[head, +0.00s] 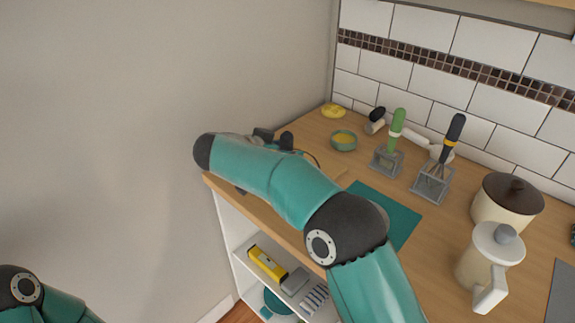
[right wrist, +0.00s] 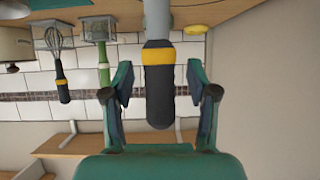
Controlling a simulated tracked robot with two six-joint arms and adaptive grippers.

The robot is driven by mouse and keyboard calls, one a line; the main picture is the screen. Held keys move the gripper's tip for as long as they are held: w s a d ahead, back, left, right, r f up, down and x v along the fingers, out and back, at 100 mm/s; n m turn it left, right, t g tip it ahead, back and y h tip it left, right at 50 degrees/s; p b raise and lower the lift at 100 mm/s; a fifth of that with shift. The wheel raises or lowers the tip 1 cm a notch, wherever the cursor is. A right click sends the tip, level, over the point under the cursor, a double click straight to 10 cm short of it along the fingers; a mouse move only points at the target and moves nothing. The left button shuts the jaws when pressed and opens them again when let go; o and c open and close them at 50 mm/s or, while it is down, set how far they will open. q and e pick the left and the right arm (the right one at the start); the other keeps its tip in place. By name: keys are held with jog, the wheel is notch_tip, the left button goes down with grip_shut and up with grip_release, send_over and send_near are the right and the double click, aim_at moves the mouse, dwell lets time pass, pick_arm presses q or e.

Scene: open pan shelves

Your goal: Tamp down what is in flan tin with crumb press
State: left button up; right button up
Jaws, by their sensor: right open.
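My right gripper (right wrist: 160,80) is open in the right wrist view, with one finger on each side of a dark handle (right wrist: 160,95) with a yellow band and a grey shaft. This looks like the crumb press; its lower end is cut off, and the fingers appear apart from the handle. In the head view my right gripper (head: 272,137) is mostly hidden behind my arm. A small green bowl (head: 344,147) with yellow contents stands at the back; I cannot tell if it is the flan tin. A dark curved edge shows beside my forearm, mostly hidden. My left gripper is out of view.
A green-handled tool (head: 398,122) and a whisk (head: 455,130) stand in grey holders. A brown-lidded pot (head: 490,208) and a cream jug (head: 478,268) are at right. A teal mat (head: 398,225) lies bare in part. A yellow object (head: 333,110) is near the wall corner.

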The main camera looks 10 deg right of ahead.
dwell(0.7)
jog(key=shift+b, duration=0.5)
jog(key=shift+b, duration=0.4)
grip_shut()
dwell(0.4)
jog(key=shift+r, duration=0.25)
jog(key=shift+r+p, duration=0.5)
jog(key=shift+r, duration=0.35)
